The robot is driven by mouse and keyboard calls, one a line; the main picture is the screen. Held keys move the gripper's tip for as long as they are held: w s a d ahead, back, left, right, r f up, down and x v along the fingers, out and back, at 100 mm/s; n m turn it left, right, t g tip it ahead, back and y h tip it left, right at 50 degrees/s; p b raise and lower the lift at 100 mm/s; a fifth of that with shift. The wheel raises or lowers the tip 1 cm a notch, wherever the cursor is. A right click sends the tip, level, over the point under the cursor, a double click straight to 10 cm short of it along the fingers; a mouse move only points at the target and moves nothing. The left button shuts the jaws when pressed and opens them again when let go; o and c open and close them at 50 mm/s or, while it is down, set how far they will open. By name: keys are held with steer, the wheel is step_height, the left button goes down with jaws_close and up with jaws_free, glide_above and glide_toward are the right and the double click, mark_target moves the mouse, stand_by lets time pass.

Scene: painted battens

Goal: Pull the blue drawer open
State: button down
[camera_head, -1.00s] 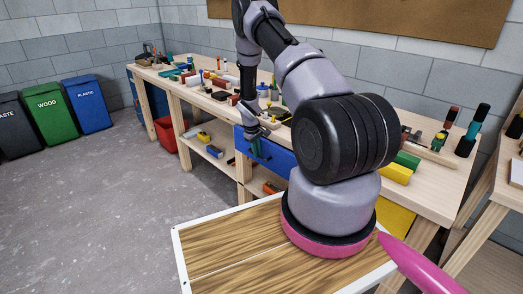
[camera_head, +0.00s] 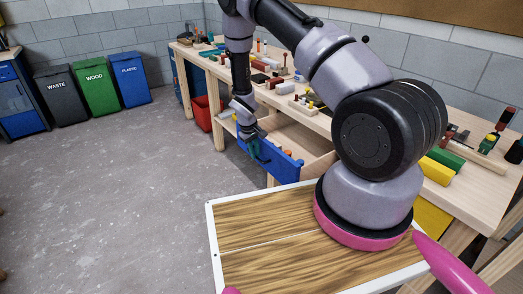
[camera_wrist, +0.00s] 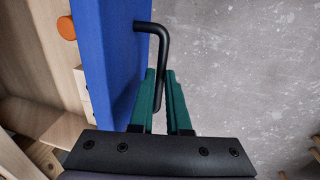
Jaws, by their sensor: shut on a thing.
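The blue drawer (camera_head: 283,163) stands pulled out from the workbench, and its wooden inside shows with a blue and an orange piece near its front. In the wrist view its blue front (camera_wrist: 108,60) runs down the left side, with a black bar handle (camera_wrist: 161,45) on it. My gripper (camera_head: 253,148) is at the drawer's front. In the wrist view its green fingers (camera_wrist: 166,95) are shut on the black handle, which passes between them. Part of the handle's lower end is hidden by the fingers.
The workbench top (camera_head: 480,185) carries many tools and blocks. A red bin (camera_head: 203,113) stands under its far end. Waste (camera_head: 61,98), green wood (camera_head: 97,90) and blue plastic (camera_head: 131,82) bins line the wall. The grey floor (camera_head: 120,190) left of the drawer is clear.

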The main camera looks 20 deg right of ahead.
steer(key=shift+a, duration=0.2)
steer(key=c, duration=0.9)
jaws_free()
steer(key=r, duration=0.3)
steer(key=a+r, duration=0.1)
steer(key=r, duration=0.3)
steer(key=a+r, duration=0.1)
steer(key=r, duration=0.2)
steer(key=shift+s+r, duration=0.3)
steer(key=shift+s, duration=0.1)
